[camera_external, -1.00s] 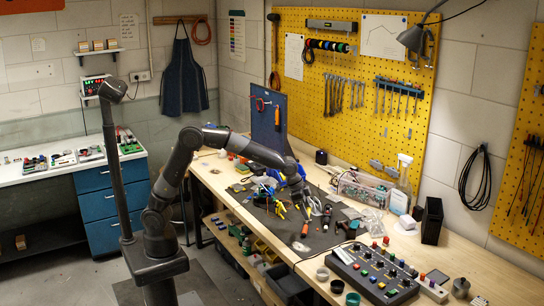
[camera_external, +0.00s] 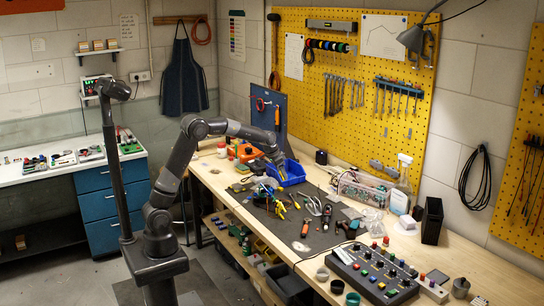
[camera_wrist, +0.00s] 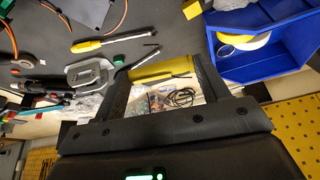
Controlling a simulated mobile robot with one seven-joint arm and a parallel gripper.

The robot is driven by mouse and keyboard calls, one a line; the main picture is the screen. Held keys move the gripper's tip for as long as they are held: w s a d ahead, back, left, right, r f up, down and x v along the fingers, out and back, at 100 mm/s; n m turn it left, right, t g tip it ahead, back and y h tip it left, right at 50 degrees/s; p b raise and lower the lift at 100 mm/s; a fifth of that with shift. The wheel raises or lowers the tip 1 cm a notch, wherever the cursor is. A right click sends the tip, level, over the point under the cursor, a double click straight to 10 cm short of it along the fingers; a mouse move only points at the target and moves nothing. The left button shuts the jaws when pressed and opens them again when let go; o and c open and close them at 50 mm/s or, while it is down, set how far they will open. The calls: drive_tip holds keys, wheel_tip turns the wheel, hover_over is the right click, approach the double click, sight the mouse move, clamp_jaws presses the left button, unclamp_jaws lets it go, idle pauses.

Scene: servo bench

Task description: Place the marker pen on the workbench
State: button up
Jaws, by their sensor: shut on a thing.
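A yellow cylinder, which looks like the marker pen (camera_wrist: 163,69), lies crosswise between the fingers of my gripper (camera_wrist: 163,82) in the wrist view. The fingers are shut on it. In the external view my gripper (camera_external: 279,164) is above the workbench (camera_external: 455,252), at the back edge of the blue bin (camera_external: 290,181). The pen cannot be made out there.
The dark mat (camera_external: 318,238) holds several tools, including pliers (camera_external: 281,210) and a screwdriver (camera_external: 305,228). A control panel (camera_external: 372,272) stands at the front. A clear box (camera_external: 362,188) stands near the wall. A blue upright panel (camera_external: 268,115) rises behind my arm.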

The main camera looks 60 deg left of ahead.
drive_tip(key=s+a+n+y, duration=0.1)
drive_tip(key=s+a+n, duration=0.25)
drive_tip(key=a, duration=1.95)
drive_tip(key=n+y, duration=0.2)
drive_tip(key=n, duration=0.2)
hover_over(210, 167)
drive_tip(key=s+d, duration=0.2)
drive_tip(key=shift+m, duration=0.25)
drive_tip(key=f, duration=0.6)
drive_tip(key=shift+w+a+f, duration=0.25)
drive_tip(key=shift+f, duration=0.05)
drive_tip(key=shift+s+a+f, duration=0.1)
drive_tip(key=shift+a+f, duration=0.2)
drive_tip(key=shift+f, duration=1.85)
drive_tip(key=shift+f, duration=0.1)
drive_tip(key=o, duration=0.9)
drive_tip(key=shift+o, duration=0.2)
drive_tip(key=v, duration=1.2)
